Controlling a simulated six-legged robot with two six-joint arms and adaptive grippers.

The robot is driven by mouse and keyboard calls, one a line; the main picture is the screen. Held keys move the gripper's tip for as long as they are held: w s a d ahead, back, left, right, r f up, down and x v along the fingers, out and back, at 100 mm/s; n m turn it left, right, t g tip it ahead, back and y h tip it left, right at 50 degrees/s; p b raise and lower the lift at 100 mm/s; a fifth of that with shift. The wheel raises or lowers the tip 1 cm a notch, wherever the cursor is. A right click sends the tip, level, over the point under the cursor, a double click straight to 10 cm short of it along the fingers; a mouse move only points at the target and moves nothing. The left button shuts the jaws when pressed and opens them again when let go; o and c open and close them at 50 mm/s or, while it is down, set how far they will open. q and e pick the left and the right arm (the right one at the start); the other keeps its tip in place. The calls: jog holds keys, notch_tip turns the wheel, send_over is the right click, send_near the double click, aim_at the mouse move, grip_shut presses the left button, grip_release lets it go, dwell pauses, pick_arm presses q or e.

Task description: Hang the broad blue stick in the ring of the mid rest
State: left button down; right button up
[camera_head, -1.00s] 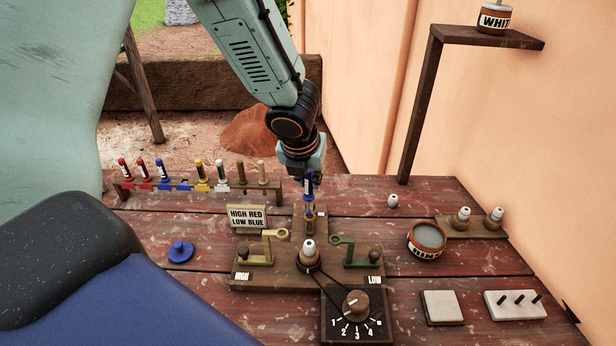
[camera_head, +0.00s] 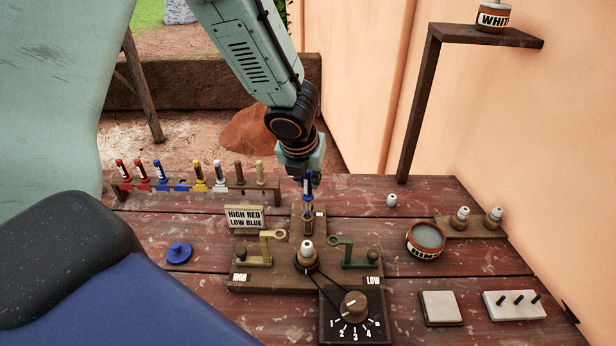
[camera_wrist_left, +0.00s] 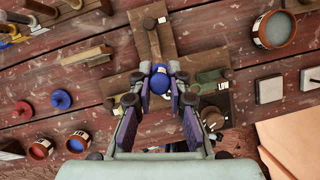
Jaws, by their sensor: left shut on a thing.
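My left gripper (camera_head: 307,178) is shut on a blue stick (camera_head: 308,190) with a pale band, held upright over the back arm of the wooden cross-shaped board (camera_head: 290,270). Its round blue top (camera_wrist_left: 158,80) shows between the fingers in the left wrist view. The mid rest (camera_head: 308,213) is right below the stick; the stick's lower end overlaps it, and I cannot tell whether it is inside the ring. A brass rest (camera_head: 268,246) stands at HIGH and a green rest (camera_head: 352,250) at LOW. My right gripper is not in view.
A rack (camera_head: 205,188) of coloured sticks stands at the back left, another blue stick (camera_head: 162,170) among them. A sign (camera_head: 244,217) reads HIGH RED, LOW BLUE. A white-tipped post (camera_head: 307,250) stands mid-board, a dial (camera_head: 352,306) in front. A bowl (camera_head: 427,240) is at right.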

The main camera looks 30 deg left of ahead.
pick_arm(q)
jog(key=shift+s+r, duration=0.15)
jog(key=shift+s, duration=0.2)
jog(key=shift+w, duration=0.15)
jog(key=shift+f+b, duration=0.45)
jog(key=shift+f, duration=0.1)
jog(key=shift+w+d+f, duration=0.1)
jog(key=shift+w+f, duration=0.05)
dwell(0.4)
jog(key=shift+f+b, duration=0.15)
jog(key=shift+b, duration=0.15)
